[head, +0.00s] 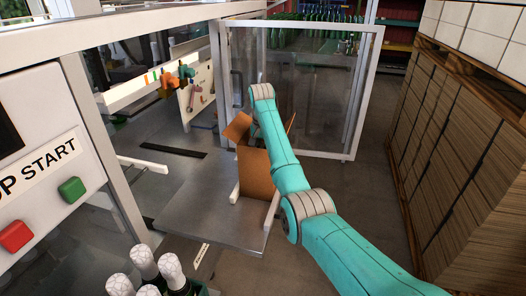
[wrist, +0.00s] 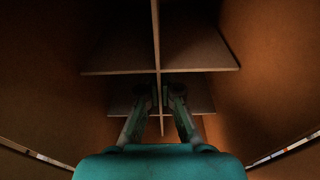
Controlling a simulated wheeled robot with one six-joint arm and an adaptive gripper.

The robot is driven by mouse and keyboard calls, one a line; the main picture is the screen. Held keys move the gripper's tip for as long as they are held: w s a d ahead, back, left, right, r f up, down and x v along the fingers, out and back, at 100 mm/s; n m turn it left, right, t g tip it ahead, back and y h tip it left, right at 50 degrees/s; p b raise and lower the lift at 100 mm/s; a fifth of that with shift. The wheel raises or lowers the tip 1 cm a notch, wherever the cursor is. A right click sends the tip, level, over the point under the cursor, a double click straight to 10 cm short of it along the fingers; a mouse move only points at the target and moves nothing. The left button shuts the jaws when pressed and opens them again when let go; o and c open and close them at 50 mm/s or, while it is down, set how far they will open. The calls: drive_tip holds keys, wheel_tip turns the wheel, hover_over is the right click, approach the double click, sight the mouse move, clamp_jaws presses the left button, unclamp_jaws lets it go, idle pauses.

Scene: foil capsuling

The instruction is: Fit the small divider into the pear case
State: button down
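My gripper (wrist: 160,95) reaches down inside the case, one finger on each side of a divider panel. I cannot tell whether the fingers press on the panel or stand just clear. In the head view the case and my arm hide the gripper.
The grey metal table (head: 205,205) is bare left of the case. A framed clear door (head: 290,90) stands behind it. Foil-topped bottles (head: 145,262) stand at the front. A stacked pallet (head: 450,150) is at the right. A button panel (head: 45,165) is at left.

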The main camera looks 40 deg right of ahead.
drive_tip(key=shift+f, duration=0.55)
drive_tip(key=c, duration=1.3)
unclamp_jaws()
